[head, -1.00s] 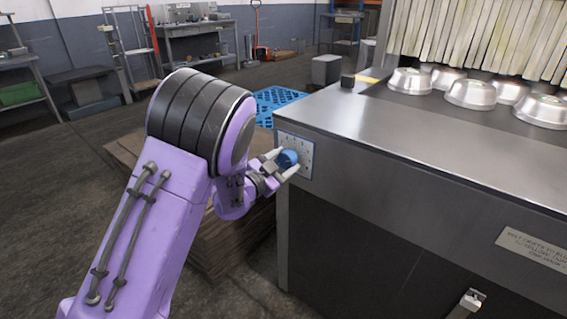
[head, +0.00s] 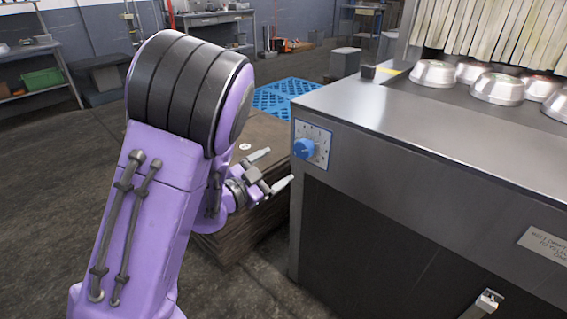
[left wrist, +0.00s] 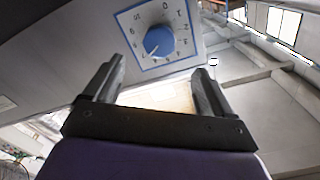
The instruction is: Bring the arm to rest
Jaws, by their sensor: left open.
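My left gripper (head: 275,170) is open and empty in the head view, to the left of the steel machine and a little below its dial. The blue knob (head: 304,148) sits on a pale square dial plate (head: 321,142) on the machine's end face, apart from the fingers. The left wrist view shows the open fingers (left wrist: 155,85) and, beyond them, the blue knob (left wrist: 159,41) with numbers around it. My right gripper is in neither view.
The steel machine (head: 400,115) fills the right side, with several upturned metal pans (head: 497,88) on top and hanging strips behind. Stacked brown sheets (head: 235,238) lie below my left gripper. A blue pallet (head: 284,98) is on the floor behind. Open floor lies to the left.

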